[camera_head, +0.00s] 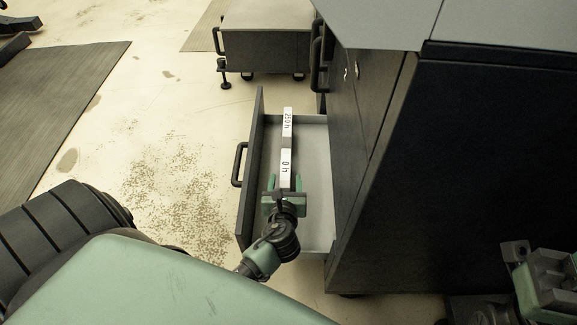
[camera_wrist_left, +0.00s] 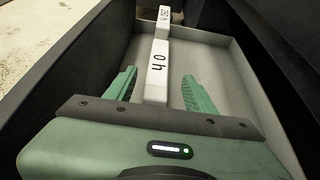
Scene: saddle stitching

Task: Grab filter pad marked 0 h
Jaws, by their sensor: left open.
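The filter pad marked 0 h (camera_head: 287,168) is a narrow block with a white labelled top, lying in the open drawer (camera_head: 316,205). It also shows in the left wrist view (camera_wrist_left: 157,75). My left gripper (camera_head: 286,184) is inside the drawer at the near end of this pad. In the left wrist view my left gripper (camera_wrist_left: 160,88) is open, with one green finger on each side of the pad's near end and gaps on both sides. A second pad marked 250 h (camera_head: 288,122) lies behind it, towards the far end of the drawer.
The drawer's dark front panel (camera_head: 250,165) with a black handle (camera_head: 239,164) stands left of my gripper. The dark cabinet (camera_head: 450,180) rises close on the right. My right gripper (camera_head: 545,285) is at the lower right. A wheeled cart (camera_head: 265,48) stands beyond.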

